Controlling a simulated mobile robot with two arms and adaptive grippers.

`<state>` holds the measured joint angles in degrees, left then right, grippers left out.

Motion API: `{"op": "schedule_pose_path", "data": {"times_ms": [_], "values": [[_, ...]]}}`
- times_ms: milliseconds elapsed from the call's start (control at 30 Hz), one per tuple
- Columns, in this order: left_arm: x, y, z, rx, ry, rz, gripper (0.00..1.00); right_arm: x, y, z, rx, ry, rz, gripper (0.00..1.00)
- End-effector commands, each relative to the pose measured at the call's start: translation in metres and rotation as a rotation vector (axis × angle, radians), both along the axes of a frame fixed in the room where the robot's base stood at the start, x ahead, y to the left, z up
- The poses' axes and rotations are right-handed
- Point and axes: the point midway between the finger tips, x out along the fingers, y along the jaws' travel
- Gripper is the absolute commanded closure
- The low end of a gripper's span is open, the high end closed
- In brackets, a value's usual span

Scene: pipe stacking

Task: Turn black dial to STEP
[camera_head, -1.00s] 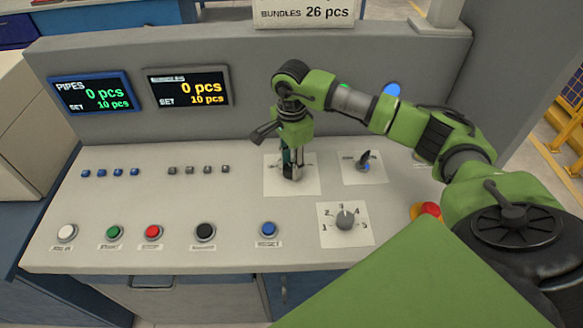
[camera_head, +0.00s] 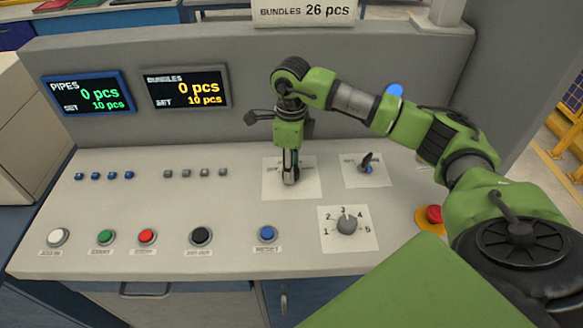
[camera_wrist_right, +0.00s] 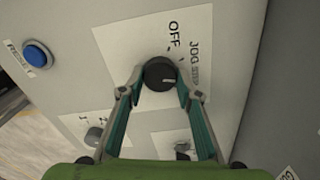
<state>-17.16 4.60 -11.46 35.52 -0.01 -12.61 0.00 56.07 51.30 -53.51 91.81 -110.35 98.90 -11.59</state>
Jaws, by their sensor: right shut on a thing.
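The black dial (camera_wrist_right: 160,75) sits on a white plate (camera_wrist_right: 222,70) marked OFF, JOG and a third, blurred label that looks like STEP. The light mark on the dial points to the right in the wrist view, roughly toward that third label. My right gripper (camera_wrist_right: 163,93) has its fingertips on opposite sides of the dial and is shut on it. In the head view my right gripper (camera_head: 291,178) reaches down onto the dial's plate (camera_head: 308,190) and mostly hides the dial. My left gripper is not in view.
A grey numbered knob (camera_head: 347,225) stands in front of the dial, and a small black switch (camera_head: 367,162) is to its right. A red emergency button (camera_head: 434,214) and blue reset button (camera_head: 267,234) are nearby. The panel's upright back (camera_head: 250,120) stands behind.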

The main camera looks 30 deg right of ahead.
Motion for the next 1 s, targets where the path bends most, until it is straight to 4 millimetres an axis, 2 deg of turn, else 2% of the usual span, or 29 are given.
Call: {"op": "schedule_pose_path", "data": {"times_ms": [600,633,700,1000], "values": [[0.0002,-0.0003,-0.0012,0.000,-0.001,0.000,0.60,0.0015,-0.0005,0.0021,0.000,-0.006,-0.042,0.90],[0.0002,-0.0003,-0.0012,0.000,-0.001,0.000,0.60,0.0015,-0.0005,0.0021,0.000,-0.006,-0.042,0.64],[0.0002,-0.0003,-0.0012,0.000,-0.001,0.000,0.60,0.0013,-0.0005,0.0020,0.000,-0.006,-0.041,0.52],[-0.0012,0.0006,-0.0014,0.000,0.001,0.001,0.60,0.0006,-0.0003,0.0012,-0.001,-0.002,-0.040,0.52]]}}
